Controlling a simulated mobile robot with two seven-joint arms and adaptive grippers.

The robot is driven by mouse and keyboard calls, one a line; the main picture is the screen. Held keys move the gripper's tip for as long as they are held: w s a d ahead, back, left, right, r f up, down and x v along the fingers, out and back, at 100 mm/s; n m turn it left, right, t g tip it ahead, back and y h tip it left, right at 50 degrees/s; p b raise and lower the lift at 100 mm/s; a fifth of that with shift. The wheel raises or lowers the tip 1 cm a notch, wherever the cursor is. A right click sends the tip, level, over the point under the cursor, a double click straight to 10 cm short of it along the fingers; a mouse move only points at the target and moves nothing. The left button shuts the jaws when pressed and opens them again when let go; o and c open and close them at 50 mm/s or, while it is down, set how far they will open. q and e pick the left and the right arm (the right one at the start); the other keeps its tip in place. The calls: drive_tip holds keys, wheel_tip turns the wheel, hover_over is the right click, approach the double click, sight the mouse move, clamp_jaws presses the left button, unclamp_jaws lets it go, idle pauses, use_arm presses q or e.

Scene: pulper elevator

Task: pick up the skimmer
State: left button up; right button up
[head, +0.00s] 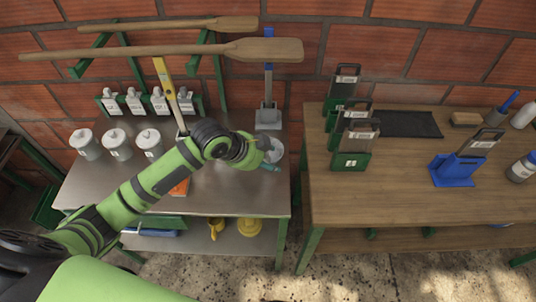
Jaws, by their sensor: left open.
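My green left arm reaches from the lower left over the steel table (225,195). My left gripper (266,158) is open at the table's right side. A pale grey round item (275,148) is right at the fingers, partly hidden by them, and a small teal piece (270,168) shows just below. I cannot tell whether these belong to the skimmer or whether the fingers touch them. A blue-handled tool (268,75) stands upright in a grey holder (268,117) behind the gripper. A yellow-handled tool (164,78) rises behind my arm, its lower end hidden. My right gripper is not in view.
Lidded white pots (117,145) stand on the table's left, with white bottles (134,103) in a rack behind. Wooden paddles (264,49) hang above on green brackets. A wooden table (400,190) with green holders (351,160) and a blue holder (453,170) stands right, across a narrow gap.

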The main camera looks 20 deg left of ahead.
use_arm(q)
drive_tip(key=shift+a, duration=0.1)
clamp_jaws()
drive_tip(key=shift+w+r, duration=0.1)
drive_tip(key=shift+r, duration=0.05)
